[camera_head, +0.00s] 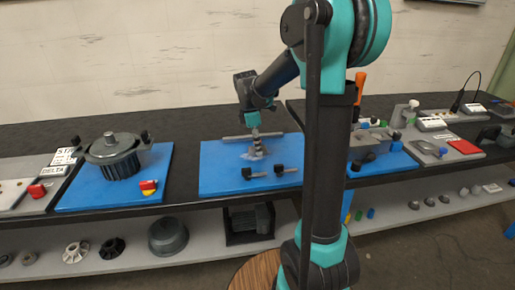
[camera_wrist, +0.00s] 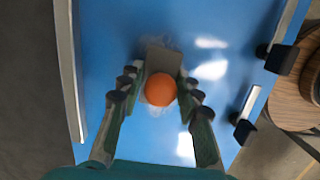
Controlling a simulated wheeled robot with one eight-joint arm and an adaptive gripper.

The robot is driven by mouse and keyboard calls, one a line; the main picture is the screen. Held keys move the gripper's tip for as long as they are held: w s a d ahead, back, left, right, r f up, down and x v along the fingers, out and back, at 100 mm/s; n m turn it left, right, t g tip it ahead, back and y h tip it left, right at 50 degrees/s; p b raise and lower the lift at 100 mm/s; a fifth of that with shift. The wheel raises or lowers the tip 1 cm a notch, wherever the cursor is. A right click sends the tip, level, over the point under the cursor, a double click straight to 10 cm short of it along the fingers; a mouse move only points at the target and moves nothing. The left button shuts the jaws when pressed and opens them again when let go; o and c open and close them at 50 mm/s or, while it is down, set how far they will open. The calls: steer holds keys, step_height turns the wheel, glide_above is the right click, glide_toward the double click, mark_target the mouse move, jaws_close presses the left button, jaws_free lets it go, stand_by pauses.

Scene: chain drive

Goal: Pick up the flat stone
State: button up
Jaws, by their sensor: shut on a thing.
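My gripper (camera_head: 257,143) is low over the blue mat (camera_head: 217,178) in the middle of the bench. In the wrist view its fingers (camera_wrist: 160,95) are closed around an orange round-topped thing (camera_wrist: 160,89). A grey-brown flat-faced piece (camera_wrist: 163,60) shows just beyond it, close to the fingertips. I cannot tell whether the two are one object, or which is the flat stone. In the head view the held thing is mostly hidden by the fingers.
A long grey bar (camera_head: 238,137) lies along the mat's back edge. Two black-handled pieces (camera_head: 248,173) (camera_head: 287,170) lie near its front. A large dark round housing (camera_head: 113,155) stands on the left mat. My arm hides part of the right side.

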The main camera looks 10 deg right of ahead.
step_height(320, 180, up, 19)
stand_by(0.4)
steer(key=o, duration=0.7)
steer(key=c, duration=0.5)
steer(key=shift+o, duration=0.2)
steer(key=shift+d, duration=0.1)
